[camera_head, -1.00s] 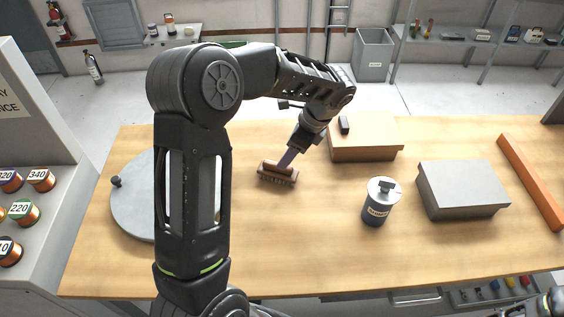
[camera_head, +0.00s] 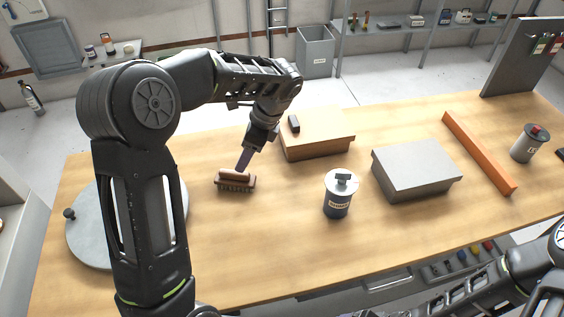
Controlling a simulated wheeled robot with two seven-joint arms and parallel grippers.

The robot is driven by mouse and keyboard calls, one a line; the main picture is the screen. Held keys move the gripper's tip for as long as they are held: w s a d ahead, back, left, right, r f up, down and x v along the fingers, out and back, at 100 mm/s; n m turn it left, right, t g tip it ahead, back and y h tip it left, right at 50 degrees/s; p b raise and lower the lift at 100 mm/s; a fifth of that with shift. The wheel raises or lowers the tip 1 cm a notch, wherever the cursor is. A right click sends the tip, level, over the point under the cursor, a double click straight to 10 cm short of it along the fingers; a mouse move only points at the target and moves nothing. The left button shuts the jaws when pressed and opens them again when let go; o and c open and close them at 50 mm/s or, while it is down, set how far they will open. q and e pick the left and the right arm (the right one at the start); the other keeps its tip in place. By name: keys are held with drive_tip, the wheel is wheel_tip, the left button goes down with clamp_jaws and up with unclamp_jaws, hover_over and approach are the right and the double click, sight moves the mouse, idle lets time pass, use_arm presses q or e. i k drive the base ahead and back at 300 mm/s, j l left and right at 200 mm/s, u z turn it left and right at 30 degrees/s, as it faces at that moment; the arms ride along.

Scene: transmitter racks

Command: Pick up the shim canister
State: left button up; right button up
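A grey and dark-blue canister (camera_head: 339,197) with a pale lid, a dark knob and a white label stands upright on the wooden bench, right of centre; its label is too small to read surely. Another grey canister (camera_head: 527,145) with a red knob and a white label stands at the bench's right. My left gripper (camera_head: 244,160) points down at a brown brush (camera_head: 235,181), left of the nearer canister and apart from it. Its fingers are seen edge-on, so I cannot tell whether they are shut or touch the brush. My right arm shows at lower right; its gripper is not visible.
A grey box (camera_head: 416,170) and an orange bar (camera_head: 480,152) lie right of the nearer canister. A brown box (camera_head: 318,135) with a small dark block stands behind it. A round grey plate (camera_head: 85,235) lies at left. The bench in front of the nearer canister is clear.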

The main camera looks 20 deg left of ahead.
sight(337, 197)
drive_tip(key=i+l, duration=0.1)
drive_tip(key=l, duration=0.3)
drive_tip(key=i+l, duration=0.1)
drive_tip(key=l, duration=0.3)
drive_tip(key=i+l, duration=0.15)
drive_tip(key=l, duration=0.25)
